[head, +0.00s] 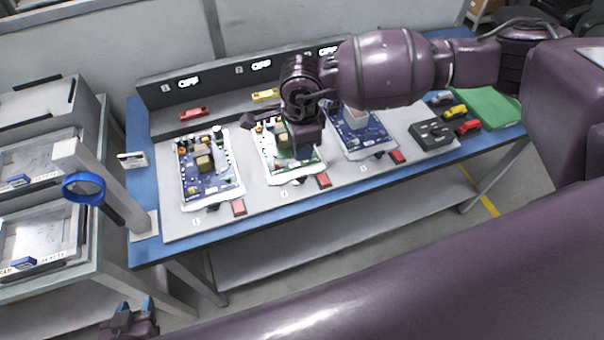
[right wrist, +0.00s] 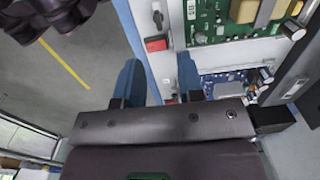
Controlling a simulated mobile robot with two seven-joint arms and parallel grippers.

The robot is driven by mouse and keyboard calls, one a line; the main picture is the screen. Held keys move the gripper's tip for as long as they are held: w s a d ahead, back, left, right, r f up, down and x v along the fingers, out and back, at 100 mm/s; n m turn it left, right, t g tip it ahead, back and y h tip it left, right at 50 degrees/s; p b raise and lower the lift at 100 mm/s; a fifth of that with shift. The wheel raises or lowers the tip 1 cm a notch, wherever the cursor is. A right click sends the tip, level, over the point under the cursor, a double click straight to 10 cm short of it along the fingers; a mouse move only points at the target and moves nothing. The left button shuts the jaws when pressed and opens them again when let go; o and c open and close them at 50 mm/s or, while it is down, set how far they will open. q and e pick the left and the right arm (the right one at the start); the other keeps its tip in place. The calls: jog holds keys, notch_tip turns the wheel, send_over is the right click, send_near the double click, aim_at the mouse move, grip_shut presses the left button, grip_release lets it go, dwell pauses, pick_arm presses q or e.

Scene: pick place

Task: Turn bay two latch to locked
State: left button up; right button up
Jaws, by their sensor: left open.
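Bay two is the middle bay, with a green circuit board (head: 285,158) under a display (head: 261,66) reading OFF. At its front edge are a red block (head: 323,180) and a small black knob (head: 299,181); I cannot tell which is the latch or how it is set. In the right wrist view, the red block (right wrist: 156,44) and knob (right wrist: 158,18) sit beside the green board. My right gripper (right wrist: 160,78) is open and empty over the bench; in the head view its wrist covers part of bay two. My left gripper (head: 133,306) is open at the lower left, away from the bench.
Bays one and three hold blue boards (head: 207,170) with their own red blocks (head: 238,207) and OFF displays. A black control box (head: 432,133), toy-like coloured items and a green mat (head: 492,106) lie at the right. A shelf with trays (head: 40,228) stands left.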

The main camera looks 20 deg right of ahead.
aim_at(302, 176)
jog(key=f, duration=1.1)
jog(key=shift+s+d, duration=0.1)
jog(key=shift+d, duration=0.1)
grip_shut()
